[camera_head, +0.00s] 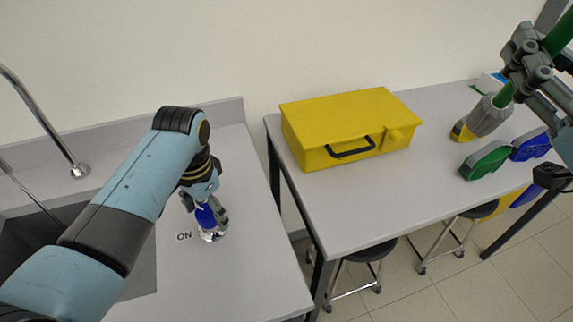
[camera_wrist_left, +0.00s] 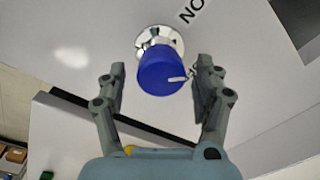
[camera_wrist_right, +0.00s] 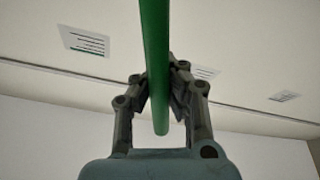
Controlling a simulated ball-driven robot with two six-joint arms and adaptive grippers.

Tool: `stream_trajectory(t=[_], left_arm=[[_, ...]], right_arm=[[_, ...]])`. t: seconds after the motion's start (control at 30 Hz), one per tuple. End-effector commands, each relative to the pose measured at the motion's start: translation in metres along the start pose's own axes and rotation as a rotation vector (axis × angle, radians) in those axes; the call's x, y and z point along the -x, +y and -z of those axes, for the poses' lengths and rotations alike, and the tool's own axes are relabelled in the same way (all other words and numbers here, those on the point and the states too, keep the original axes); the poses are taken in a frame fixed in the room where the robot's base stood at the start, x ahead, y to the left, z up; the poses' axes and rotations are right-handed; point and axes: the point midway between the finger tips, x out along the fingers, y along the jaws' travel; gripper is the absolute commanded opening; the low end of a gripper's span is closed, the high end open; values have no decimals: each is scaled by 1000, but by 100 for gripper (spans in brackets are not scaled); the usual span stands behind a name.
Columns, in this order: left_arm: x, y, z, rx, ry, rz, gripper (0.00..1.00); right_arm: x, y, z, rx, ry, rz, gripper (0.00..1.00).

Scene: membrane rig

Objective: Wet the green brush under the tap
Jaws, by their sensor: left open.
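The green brush (camera_head: 504,96) is in the right of the head view, with a green rod handle and a grey bristle head (camera_head: 490,117) angled down to the left. My right gripper (camera_head: 522,70) is shut on its handle, which also crosses the right wrist view (camera_wrist_right: 155,60). The curved metal tap (camera_head: 35,110) rises at the far left over the dark sink (camera_head: 130,268).
A yellow case (camera_head: 345,115) with a black handle sits on the grey table (camera_head: 400,200). Green (camera_head: 487,160), blue (camera_head: 530,146) and yellow (camera_head: 461,130) items lie at the table's right. Stools stand below. A gap separates the table from the sink counter.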

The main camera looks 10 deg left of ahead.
Motion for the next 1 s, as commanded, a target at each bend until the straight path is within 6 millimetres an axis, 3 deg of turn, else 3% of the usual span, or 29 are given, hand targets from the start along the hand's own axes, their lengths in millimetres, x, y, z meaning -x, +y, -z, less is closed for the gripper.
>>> stream_trajectory(t=[0.3,0.73,1.0], left_arm=[[-4,0,0,0,0,1,68],[-3,0,0,0,0,1,12],[-3,0,0,-29,1,1,12]], right_arm=[[0,0,0,0,0,0,0],[0,0,0,0,0,0,0],[0,0,0,0,0,0,0]])
